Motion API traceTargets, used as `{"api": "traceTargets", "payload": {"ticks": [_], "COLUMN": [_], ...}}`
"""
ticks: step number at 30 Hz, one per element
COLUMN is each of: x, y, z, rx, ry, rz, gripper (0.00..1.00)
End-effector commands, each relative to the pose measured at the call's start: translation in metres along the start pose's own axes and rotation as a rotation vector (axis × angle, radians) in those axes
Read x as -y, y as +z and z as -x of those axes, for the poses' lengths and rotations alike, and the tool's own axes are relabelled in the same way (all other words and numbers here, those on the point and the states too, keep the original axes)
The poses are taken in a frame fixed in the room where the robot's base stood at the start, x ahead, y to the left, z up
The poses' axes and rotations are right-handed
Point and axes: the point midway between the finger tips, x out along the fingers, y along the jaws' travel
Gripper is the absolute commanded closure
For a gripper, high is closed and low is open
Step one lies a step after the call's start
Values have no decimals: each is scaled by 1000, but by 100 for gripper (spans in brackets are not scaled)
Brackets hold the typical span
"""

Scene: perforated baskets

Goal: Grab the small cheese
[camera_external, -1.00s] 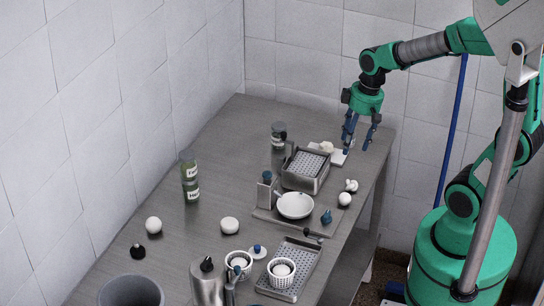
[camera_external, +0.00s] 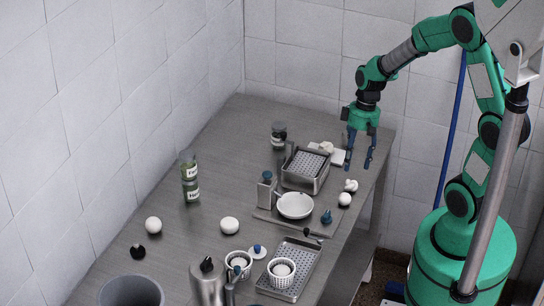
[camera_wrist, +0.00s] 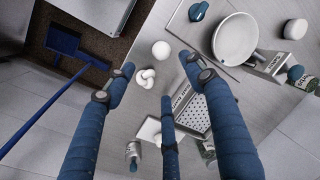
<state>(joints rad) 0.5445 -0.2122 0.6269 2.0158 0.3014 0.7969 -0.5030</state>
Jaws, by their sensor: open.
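Two small white pieces lie by the table's right edge: a round ball (camera_external: 344,199) and, just behind it, a knotted piece (camera_external: 351,186). The ball (camera_wrist: 161,49) and the knot (camera_wrist: 145,78) also show in the wrist view, between the fingers. Either could be the small cheese; I cannot tell which. My gripper (camera_external: 358,166) points down above and a little behind the knotted piece, apart from it. Its blue fingers are spread and empty in the wrist view (camera_wrist: 155,72).
A perforated metal tray (camera_external: 306,168), a white bowl (camera_external: 295,206) on a board and a blue-topped item (camera_external: 326,217) stand left of the small pieces. The table's right edge is close to the small pieces.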

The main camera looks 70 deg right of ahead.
Motion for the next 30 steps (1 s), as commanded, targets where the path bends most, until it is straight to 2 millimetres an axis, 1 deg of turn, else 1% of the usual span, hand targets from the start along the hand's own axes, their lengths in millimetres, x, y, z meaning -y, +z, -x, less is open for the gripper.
{"api": "traceTargets", "payload": {"ticks": [5, 12, 15, 18, 22, 30], "x": [0, 0, 0, 0, 0, 0], "y": [0, 0, 0, 0, 0, 0], "z": [-18, -55, -68, -77, -83, -83], "rx": [2, 2, 3, 1, 1, 0], "ry": [0, 0, 0, 0, 0, 0], "rz": [1, 1, 0, 0, 0, 0], "gripper": [46, 46, 46, 46, 46, 46]}}
